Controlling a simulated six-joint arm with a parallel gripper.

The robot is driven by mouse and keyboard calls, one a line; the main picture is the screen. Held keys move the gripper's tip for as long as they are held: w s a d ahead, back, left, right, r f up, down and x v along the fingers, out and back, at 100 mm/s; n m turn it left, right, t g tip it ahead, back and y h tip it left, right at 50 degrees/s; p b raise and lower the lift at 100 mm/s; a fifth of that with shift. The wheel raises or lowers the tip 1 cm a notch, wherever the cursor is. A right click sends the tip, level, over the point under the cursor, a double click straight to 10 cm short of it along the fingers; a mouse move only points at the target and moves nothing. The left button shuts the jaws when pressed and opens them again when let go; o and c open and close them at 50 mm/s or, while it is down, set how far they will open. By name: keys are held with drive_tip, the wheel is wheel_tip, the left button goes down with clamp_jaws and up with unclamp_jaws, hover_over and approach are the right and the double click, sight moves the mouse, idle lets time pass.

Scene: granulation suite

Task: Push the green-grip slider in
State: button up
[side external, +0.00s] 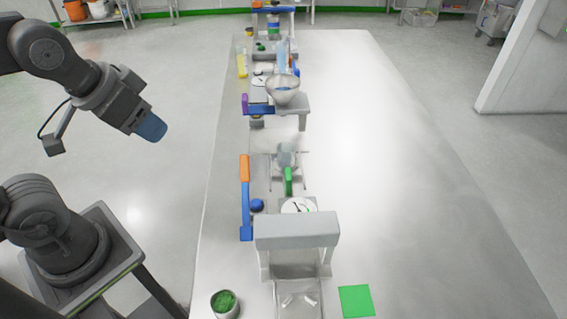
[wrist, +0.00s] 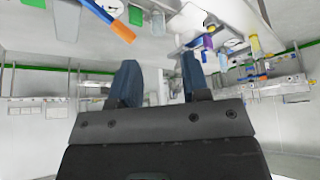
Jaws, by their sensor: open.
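The green grip (side external: 288,181) of the slider stands up near the middle of the bench in the side external view, next to a white round dial. How far the slider sticks out of its housing is hard to tell. My gripper (side external: 150,127) is in the air left of the bench, well apart from the grip, with its fingers pointing down and right. In the wrist view my gripper (wrist: 160,80) has its two blue fingers spread with nothing between them. A small green patch near the top of the wrist view may be the grip, but I cannot tell.
A blue lever with an orange end (side external: 245,195) stands left of the grip. A grey housing (side external: 297,230) is in front. A green square (side external: 356,301) lies front right. The bench's right side (side external: 400,180) is clear.

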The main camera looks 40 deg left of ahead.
idle(0.6)
drive_tip(key=n+g, duration=0.6)
drive_tip(key=n, duration=0.3)
hover_over(289, 173)
wheel_tip(289, 173, down, 14)
wheel_tip(289, 173, down, 13)
drive_tip(key=shift+s, duration=0.1)
drive_tip(key=shift+c, duration=0.3)
clamp_jaws()
